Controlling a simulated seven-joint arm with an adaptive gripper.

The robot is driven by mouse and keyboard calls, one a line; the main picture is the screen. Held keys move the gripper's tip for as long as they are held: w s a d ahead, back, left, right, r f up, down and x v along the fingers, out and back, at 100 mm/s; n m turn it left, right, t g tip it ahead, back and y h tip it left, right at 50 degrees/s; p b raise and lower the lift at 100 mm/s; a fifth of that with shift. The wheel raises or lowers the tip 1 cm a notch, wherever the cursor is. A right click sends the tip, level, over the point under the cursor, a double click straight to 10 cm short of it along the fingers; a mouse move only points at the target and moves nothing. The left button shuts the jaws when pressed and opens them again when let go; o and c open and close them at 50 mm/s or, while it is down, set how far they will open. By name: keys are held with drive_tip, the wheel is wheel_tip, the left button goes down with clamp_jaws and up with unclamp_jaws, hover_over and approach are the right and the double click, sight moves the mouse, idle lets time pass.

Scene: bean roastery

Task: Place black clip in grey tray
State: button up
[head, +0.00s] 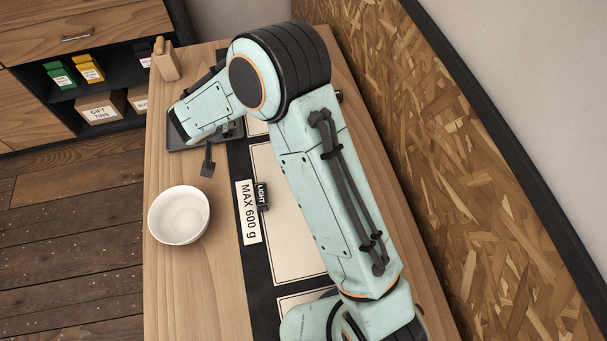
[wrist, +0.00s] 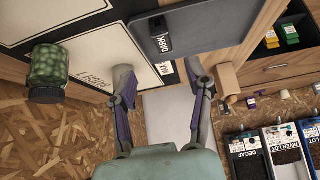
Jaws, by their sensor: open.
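The grey tray (wrist: 212,22) lies at the top of the wrist view, and in the head view its rim (head: 186,149) shows partly under my arm. A black clip (wrist: 161,42) lettered DARK lies on the tray near its edge. Another black piece (head: 262,196) lettered LIGHT lies on the mat beside the white MAX 600 g label in the head view. My gripper (wrist: 158,73) is open, its fingers wide apart with nothing between them, below the clip in the wrist view. In the head view my arm hides the clip on the tray and most of my gripper.
A white bowl (head: 179,215) stands on the table's left side. A jar of green beans (wrist: 47,72) shows at left in the wrist view. A wooden block (head: 165,60) stands at the far end. A chipboard wall (head: 470,170) bounds the right side.

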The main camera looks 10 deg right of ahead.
drive_tip(key=s+d+r+g, duration=0.4)
drive_tip(key=s+d+r, duration=0.7)
drive_tip(key=s+d, duration=0.15)
drive_tip(key=s+d+r+g, duration=0.1)
drive_tip(key=s, duration=0.9)
drive_tip(key=s+d+r+n+g, duration=0.1)
drive_tip(key=s+d+r+g, duration=0.1)
drive_tip(key=s, duration=0.8)
drive_tip(key=shift+s+d+y, duration=0.15)
drive_tip(key=shift+d+y, duration=0.1)
drive_tip(key=shift+y, duration=0.15)
